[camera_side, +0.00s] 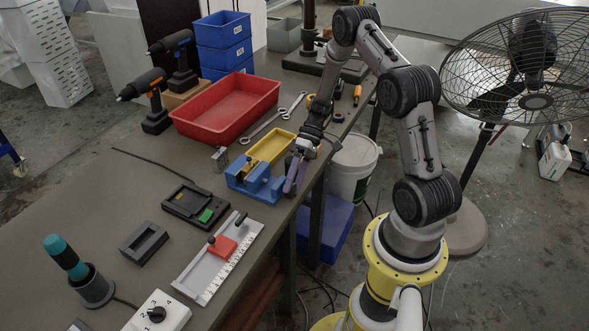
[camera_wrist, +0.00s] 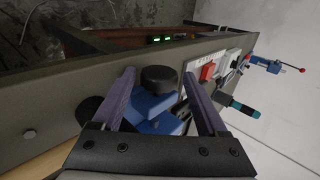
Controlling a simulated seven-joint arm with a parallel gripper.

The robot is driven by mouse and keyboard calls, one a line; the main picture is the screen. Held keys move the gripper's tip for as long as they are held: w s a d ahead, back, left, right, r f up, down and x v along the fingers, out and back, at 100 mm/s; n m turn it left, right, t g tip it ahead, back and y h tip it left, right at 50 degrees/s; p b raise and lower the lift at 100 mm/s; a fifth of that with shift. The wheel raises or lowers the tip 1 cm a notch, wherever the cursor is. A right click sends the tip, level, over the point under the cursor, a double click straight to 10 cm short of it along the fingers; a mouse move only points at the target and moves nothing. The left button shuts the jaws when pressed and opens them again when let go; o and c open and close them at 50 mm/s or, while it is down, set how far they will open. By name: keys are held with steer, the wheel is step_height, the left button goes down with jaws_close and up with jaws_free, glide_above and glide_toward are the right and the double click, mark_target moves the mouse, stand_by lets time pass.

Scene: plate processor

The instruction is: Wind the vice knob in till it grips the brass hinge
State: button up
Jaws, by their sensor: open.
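The blue vice (camera_side: 256,183) sits near the right edge of the bench in the side view. Its blue body (camera_wrist: 152,108) also shows in the wrist view, partly behind the knob. The vice's round black knob (camera_wrist: 159,78) lies between the two purple fingers of my gripper (camera_wrist: 159,74), with a visible gap on either side. In the side view my gripper (camera_side: 291,178) is at the knob end of the vice, fingers pointing down, and hides the knob. The gripper is open and holds nothing.
A yellow tray (camera_side: 269,147) stands just behind the vice, with a red bin (camera_side: 226,107) and wrenches (camera_side: 272,119) beyond. A black device (camera_side: 194,204) and a white ruled fixture with a red block (camera_side: 222,248) are in front. The bench edge is close to the gripper.

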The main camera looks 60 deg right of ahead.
steer(key=h, duration=0.4)
steer(key=shift+a+r+h, duration=0.25)
steer(key=shift+a+h, duration=0.05)
steer(key=shift+a, duration=0.1)
steer(key=shift+a+h, duration=0.2)
steer(key=shift+h, duration=0.95)
steer(key=shift+a+h, duration=0.2)
steer(key=shift+h, duration=0.95)
step_height(320, 180, up, 14)
steer(key=s+a+r+n+t, duration=0.1)
steer(key=s+a+r+t, duration=0.2)
steer(key=r, duration=0.4)
steer(key=s+a+r+n+t, duration=0.2)
steer(key=s+a+r, duration=0.1)
steer(key=a+r, duration=0.3)
steer(key=shift+s+r+t+y, duration=0.3)
steer(key=shift+r+t, duration=0.05)
steer(key=shift+t, duration=0.05)
